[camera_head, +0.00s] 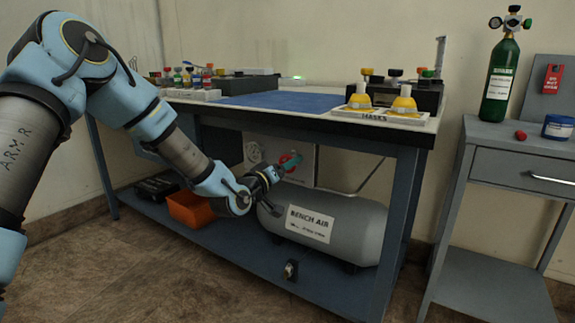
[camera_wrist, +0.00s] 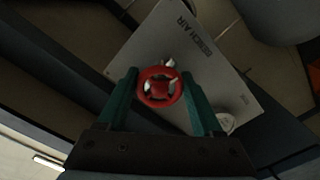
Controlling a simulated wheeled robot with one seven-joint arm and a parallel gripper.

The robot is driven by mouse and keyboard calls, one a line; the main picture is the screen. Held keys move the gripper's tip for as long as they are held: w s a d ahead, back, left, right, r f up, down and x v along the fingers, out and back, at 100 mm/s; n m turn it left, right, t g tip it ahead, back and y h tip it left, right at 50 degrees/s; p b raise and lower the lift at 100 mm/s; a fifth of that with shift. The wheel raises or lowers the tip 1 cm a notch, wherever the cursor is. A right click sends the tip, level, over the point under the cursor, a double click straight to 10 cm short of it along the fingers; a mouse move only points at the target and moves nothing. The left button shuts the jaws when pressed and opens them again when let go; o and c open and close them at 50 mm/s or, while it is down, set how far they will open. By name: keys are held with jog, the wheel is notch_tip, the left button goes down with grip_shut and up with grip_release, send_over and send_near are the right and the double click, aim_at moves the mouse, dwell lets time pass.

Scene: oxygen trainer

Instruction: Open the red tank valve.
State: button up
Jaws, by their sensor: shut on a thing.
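The red valve handwheel (camera_wrist: 147,75) is round and spoked. It sits in front of a grey panel (camera_wrist: 225,75) lettered "AIR". My gripper (camera_wrist: 160,92) has one teal finger on each side of the wheel, shut on its rim. In the head view, my gripper (camera_head: 286,166) reaches under the bench top, and part of the red wheel (camera_head: 284,158) shows by the fingers. The grey tank (camera_head: 352,222), labelled "BENCH AIR", lies on the lower shelf just right of my gripper. I cannot tell how far the valve is turned.
The bench top (camera_head: 300,120) overhangs my gripper, and a bench leg (camera_head: 400,225) stands right of the tank. An orange bin (camera_head: 188,208) sits on the shelf at left. A green cylinder (camera_head: 500,85) stands on a grey cabinet at right. The floor in front is clear.

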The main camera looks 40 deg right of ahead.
jog(key=shift+f+n, duration=0.1)
jog(key=shift+n, duration=0.5)
jog(key=o, duration=1.4)
jog(key=shift+c, duration=0.2)
jog(key=p+v, duration=0.1)
jog(key=v, duration=1)
